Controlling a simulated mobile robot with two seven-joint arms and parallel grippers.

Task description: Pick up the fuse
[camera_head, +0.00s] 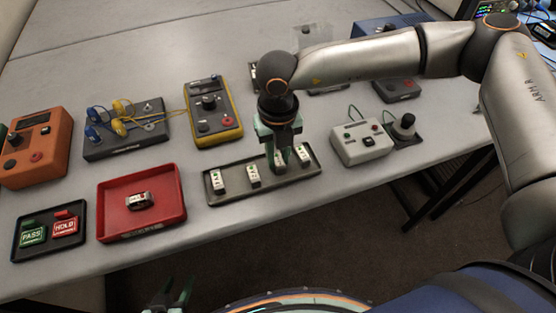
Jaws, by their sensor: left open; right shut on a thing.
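A dark tray (236,196) near the table's front edge holds a row of small white, labelled pieces that look like fuses. One fuse stands at the left (217,180), one in the middle (253,176) and one at the right (304,154). My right gripper (279,162) points down over the tray, between the middle and right pieces, and is shut on a fuse mostly hidden by its fingers. I cannot tell whether that fuse is clear of the tray. My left gripper (170,297) is open and empty, low in front of the table.
A red tray (110,204) holds a small labelled cylinder (139,201). A black tray (50,250) with PASS and HOLD tags is at the front left. Behind stand an orange box (38,150), a yellow meter (211,110) and a white control box (361,142).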

